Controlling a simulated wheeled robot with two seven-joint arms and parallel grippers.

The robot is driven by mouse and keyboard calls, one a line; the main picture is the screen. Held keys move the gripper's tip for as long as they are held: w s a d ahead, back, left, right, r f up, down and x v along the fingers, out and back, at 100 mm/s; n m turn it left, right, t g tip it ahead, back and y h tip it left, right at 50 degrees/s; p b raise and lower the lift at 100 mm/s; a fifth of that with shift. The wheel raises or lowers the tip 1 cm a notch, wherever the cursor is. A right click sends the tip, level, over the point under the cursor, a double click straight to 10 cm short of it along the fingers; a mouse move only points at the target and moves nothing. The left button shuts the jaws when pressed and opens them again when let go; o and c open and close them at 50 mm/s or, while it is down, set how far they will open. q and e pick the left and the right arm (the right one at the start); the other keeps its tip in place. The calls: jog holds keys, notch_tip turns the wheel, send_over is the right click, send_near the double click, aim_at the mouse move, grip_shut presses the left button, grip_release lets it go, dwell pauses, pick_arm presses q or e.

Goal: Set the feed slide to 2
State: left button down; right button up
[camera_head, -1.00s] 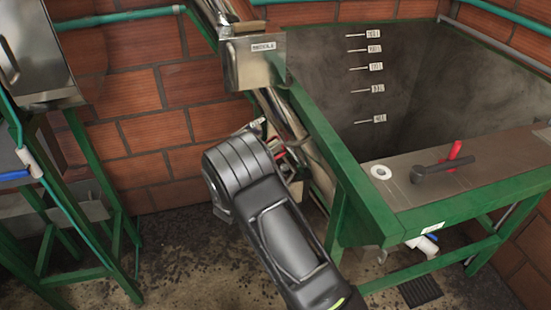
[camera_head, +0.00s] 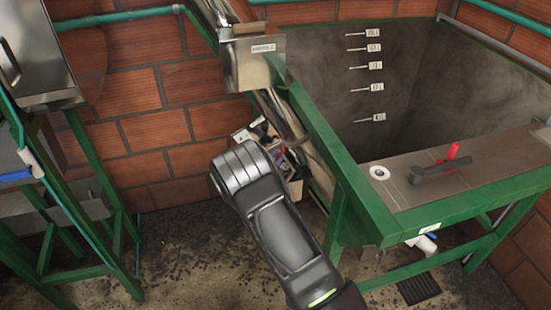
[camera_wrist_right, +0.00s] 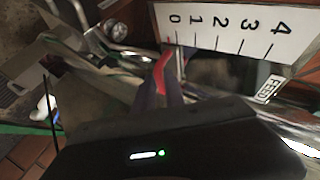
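The feed slide's white scale plate (camera_wrist_right: 235,32), numbered 0 to 4, shows in the right wrist view with a FEED label (camera_wrist_right: 269,88) beside it. A red pointer (camera_wrist_right: 166,68) stands at about the 0 mark. My right gripper (camera_wrist_right: 165,95) is right at the pointer, its dark fingers close beside the lower red part. Blur and overlap hide whether they touch or grip it. In the head view my right gripper (camera_head: 262,148) reaches to the slide area below the sloping metal tube, its fingertips mostly hidden by my wrist. My left gripper is not in view.
A green-framed tank (camera_head: 400,85) with level marks stands at the right, a dark handle (camera_head: 440,168) and red lever on its ledge. The sloping metal tube (camera_head: 275,105) runs beside it. A green stand (camera_head: 75,200) is at the left.

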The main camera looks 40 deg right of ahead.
aim_at(269, 149)
grip_shut()
dwell(0.9)
jog(key=r, duration=0.1)
jog(key=a+r, duration=0.1)
jog(key=r, duration=0.1)
jog(key=a+r, duration=0.1)
jog(key=shift+w+a+r, duration=0.1)
jog(key=shift+w+r, duration=0.25)
jog(key=shift+w, duration=0.05)
jog(key=shift+o, duration=2.3)
grip_release()
jog(key=shift+f, duration=0.1)
jog(key=b+v, duration=0.1)
jog(key=v, duration=0.7)
jog(key=shift+b, duration=0.3)
jog(key=shift+f, duration=0.15)
